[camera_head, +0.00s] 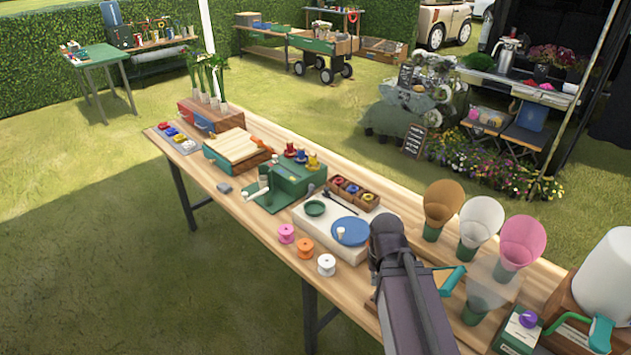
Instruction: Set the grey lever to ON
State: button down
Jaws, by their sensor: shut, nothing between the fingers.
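I cannot single out the grey lever or any ON mark with certainty. A green box device (296,179) stands mid-table, with a pale upright handle-like piece (263,182) at its left side. A small grey block (224,187) lies on the table left of it. Another green box (517,332) with a purple knob (528,318) sits at the lower right. My arm rises from the bottom and covers part of the table right of the blue disc (352,231). My gripper's fingers do not show, so their place relative to any lever is hidden.
The long wooden table (246,213) holds pink, orange and white spools (326,264) near its front edge. Brown, white and pink cones (522,240) stand right of my arm, near a large white container (606,275). Grass (120,270) lies open in front at left.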

jog(key=shift+s+d+r, duration=0.1)
jog(key=shift+d, duration=0.25)
jog(key=shift+d, duration=0.1)
